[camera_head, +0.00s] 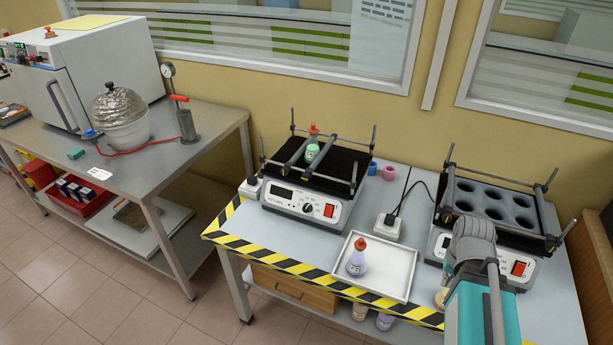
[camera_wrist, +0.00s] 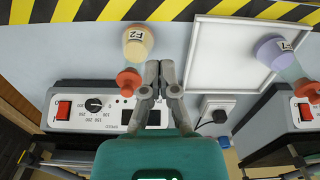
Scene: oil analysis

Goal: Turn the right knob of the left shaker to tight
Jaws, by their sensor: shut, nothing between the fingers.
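The left shaker (camera_head: 302,199) stands on the bench in the head view, with a display, a dial and a red switch on its front. A green bottle (camera_head: 312,151) with an orange-red cap stands between its clamp bars. A small dark knob shows at the right end of its front bar (camera_head: 353,187); how tight it is cannot be told. My gripper (camera_wrist: 165,66) is shut and empty in the wrist view, over the right shaker's front, away from the left shaker. My arm hides the fingertips in the head view. The left shaker shows partly in the wrist view (camera_wrist: 294,122).
The right shaker (camera_head: 519,249), with an empty holed rack, stands behind my arm. A yellow bottle (camera_wrist: 138,42) with an orange cap is close to my fingers. A white tray (camera_head: 393,287) holds a purple bottle (camera_head: 357,258). A power plug (camera_head: 387,226) stands between the shakers.

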